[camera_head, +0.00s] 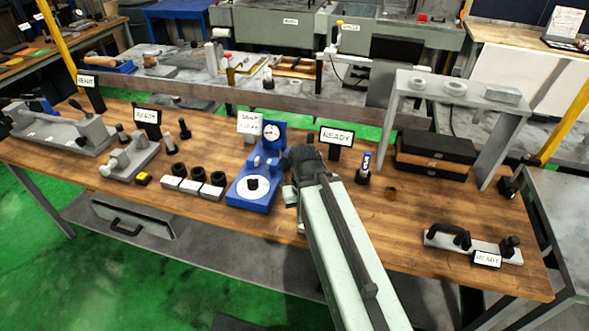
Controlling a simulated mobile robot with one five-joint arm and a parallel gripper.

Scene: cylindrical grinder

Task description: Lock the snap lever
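My arm reaches up from the bottom of the picture over the wooden bench. My gripper (304,158) is a dark shape at the arm's far end, beside the blue dial gauge stand (247,190); its fingers cannot be made out. No part can be clearly told as the snap lever. A grey plate (465,243) at the right front carries a black curved handle-like part (449,234) and a dark knob (509,244). My gripper is well to the left of this plate. I cannot tell whether any lever there is locked.
A READY sign (336,138) stands just behind my gripper. A grey frame (455,92) straddles dark stacked boxes (437,149) at the right back. Grey blocks with black rings (195,186) lie left of the blue stand. The wood between my arm and the right plate is mostly clear.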

